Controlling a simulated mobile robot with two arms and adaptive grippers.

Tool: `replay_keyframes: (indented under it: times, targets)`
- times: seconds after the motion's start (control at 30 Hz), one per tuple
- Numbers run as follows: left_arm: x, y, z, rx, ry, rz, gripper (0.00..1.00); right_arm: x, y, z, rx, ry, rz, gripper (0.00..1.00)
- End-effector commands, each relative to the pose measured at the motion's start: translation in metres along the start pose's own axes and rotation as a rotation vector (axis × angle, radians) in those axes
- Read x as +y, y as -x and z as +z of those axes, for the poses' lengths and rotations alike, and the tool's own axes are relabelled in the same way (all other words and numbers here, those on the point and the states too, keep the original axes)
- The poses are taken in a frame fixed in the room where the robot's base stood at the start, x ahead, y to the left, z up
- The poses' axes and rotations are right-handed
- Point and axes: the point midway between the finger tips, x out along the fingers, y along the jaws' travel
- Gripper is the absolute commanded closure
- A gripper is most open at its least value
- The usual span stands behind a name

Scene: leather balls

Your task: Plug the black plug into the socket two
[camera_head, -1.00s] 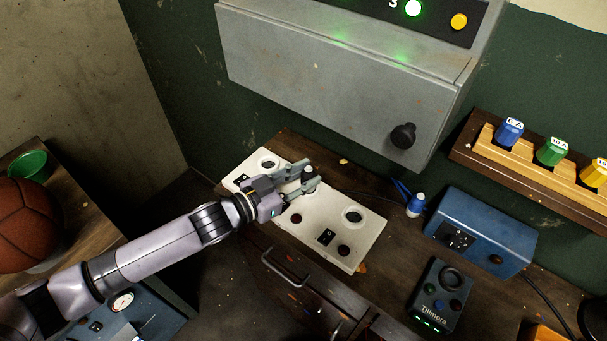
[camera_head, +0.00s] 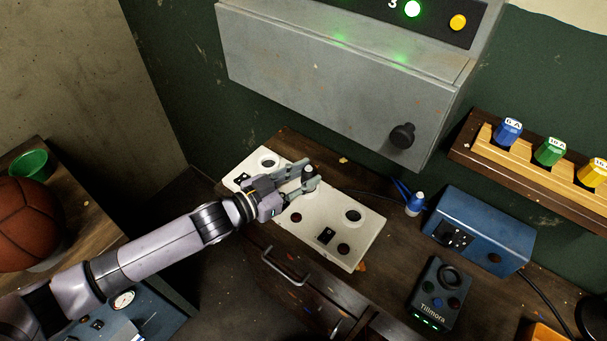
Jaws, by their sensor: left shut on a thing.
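A white socket panel (camera_head: 370,241) lies on the dark wooden bench, with round sockets at its two ends and dark marks between them. The plug is small and partly hidden by the fingers. A black cable runs from near it to the right. I cannot tell whether the plug touches a socket. The socket number labels are too small to read surely. My right gripper is not in view.
A grey metal cabinet (camera_head: 330,85) with a black knob hangs above the panel. To the right are a blue-and-white plug (camera_head: 416,203), a blue box (camera_head: 490,228) and a dark Tillmora device (camera_head: 440,292). A basketball (camera_head: 27,222) lies at the left.

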Motion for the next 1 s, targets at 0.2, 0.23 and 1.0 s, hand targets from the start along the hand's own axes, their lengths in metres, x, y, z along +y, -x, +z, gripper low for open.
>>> replay_keyframes:
  times: [0.2,0.23,1.0]
  targets:
    - [0.0003,-0.0005,0.0021,0.001,0.0,0.0,1.0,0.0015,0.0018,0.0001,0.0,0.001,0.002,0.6]
    - [0.0003,-0.0005,0.0023,0.001,0.0,0.0,1.0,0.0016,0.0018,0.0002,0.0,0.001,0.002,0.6]
    - [0.0001,-0.0006,0.0024,0.001,-0.012,-0.002,1.0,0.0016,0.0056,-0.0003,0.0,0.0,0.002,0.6]
